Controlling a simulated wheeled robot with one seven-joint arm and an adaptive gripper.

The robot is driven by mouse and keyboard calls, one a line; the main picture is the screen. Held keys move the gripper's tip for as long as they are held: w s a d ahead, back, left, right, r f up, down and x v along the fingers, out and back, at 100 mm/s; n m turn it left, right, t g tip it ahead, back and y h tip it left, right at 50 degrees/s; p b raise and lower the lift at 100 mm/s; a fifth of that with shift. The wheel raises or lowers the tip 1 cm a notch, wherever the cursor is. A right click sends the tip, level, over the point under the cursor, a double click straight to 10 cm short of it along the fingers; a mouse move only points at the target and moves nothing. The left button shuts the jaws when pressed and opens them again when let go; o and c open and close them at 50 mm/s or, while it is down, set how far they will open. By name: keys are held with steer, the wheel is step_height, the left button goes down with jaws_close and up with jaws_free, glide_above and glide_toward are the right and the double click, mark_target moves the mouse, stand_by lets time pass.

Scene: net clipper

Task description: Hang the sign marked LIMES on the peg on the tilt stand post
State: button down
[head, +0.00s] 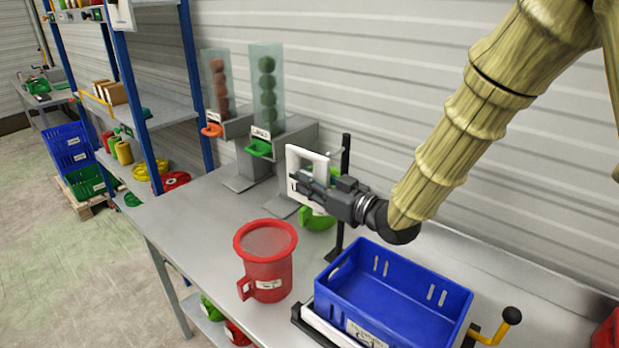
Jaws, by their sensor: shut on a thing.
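The post rises behind my gripper. The peg cannot be made out, and I cannot tell whether the sign touches the post.
A blue crate (456,298) sits on the tilt stand beside a yellow crank (492,335). A red jug (267,270) stands in front of my gripper. Two clear ball dispensers (267,90) and a green object (318,220) stand behind. The left bench surface (195,215) is clear.

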steer(key=shift+s+d+r, duration=0.35)
steer(key=shift+s+r, duration=0.3)
steer(key=w, duration=0.1)
steer(key=w+f, duration=0.1)
steer(key=w, duration=0.1)
steer(key=shift+w+d+f, duration=0.15)
steer(key=shift+d+f, duration=0.1)
steer(key=shift+f, duration=0.1)
steer(key=shift+s+d+r, duration=0.25)
steer(key=shift+d+r, duration=0.1)
steer(key=shift+r, duration=0.05)
steer(key=w+d+f, duration=0.2)
steer(key=w+d, duration=0.2)
steer(key=w, duration=0.2)
steer(key=shift+w+d+f, duration=0.15)
steer(key=shift+w+d, duration=0.1)
steer(key=shift+w, duration=0.05)
stand_by(0.3)
stand_by(0.4)
